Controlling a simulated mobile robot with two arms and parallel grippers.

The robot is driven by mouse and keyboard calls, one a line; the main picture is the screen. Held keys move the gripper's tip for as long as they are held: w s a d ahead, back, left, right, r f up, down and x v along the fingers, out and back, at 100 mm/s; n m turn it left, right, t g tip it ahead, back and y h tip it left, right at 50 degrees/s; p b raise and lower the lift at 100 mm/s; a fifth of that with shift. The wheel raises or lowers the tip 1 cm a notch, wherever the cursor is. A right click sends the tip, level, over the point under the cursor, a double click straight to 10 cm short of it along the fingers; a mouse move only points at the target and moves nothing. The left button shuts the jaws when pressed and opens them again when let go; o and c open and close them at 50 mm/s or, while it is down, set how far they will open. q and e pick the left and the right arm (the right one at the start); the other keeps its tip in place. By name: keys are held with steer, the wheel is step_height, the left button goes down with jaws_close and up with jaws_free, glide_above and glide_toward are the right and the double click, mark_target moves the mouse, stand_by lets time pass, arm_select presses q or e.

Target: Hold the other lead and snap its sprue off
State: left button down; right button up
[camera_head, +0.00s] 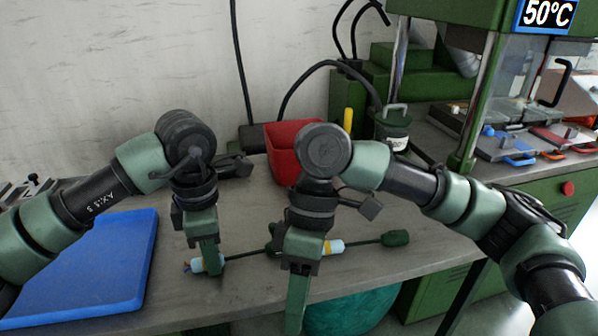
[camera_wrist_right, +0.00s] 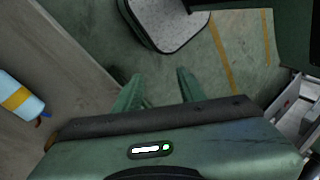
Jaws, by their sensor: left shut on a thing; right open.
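My left gripper (camera_head: 210,268) points down at the table and is shut on a light-blue lead (camera_head: 197,265) with thin coloured wire ends. A thin green rod runs right from there, passing behind my right gripper. A second light-blue lead piece with a yellow band (camera_head: 334,246) lies to the right, with a green moulded end (camera_head: 396,238) beyond it. My right gripper (camera_head: 295,318) is open and empty at the table's front edge. The right wrist view shows its parted fingers (camera_wrist_right: 158,88) over the floor, with a light-blue, yellow-banded lead (camera_wrist_right: 18,97) to the left.
A red bin (camera_head: 282,158) stands behind my right gripper. A green press (camera_head: 460,150) with a 50°C display stands at right, near a green canister (camera_head: 392,128). A teal container (camera_head: 350,312) is below the table edge.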

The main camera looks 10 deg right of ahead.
steer(key=w+d+r+n+t+y, duration=0.1)
steer(key=w+r+t, duration=0.1)
steer(key=w+r, duration=0.3)
steer(key=w+r+n+t+y, duration=0.1)
steer(key=w+r, duration=0.1)
steer(key=r, duration=0.6)
steer(key=t, duration=0.2)
glide_toward(274, 225)
steer(key=shift+n, duration=0.3)
steer(key=x, duration=1)
steer(key=shift+f, duration=0.15)
jaws_close()
steer(key=shift+w+d, duration=0.1)
stand_by(0.5)
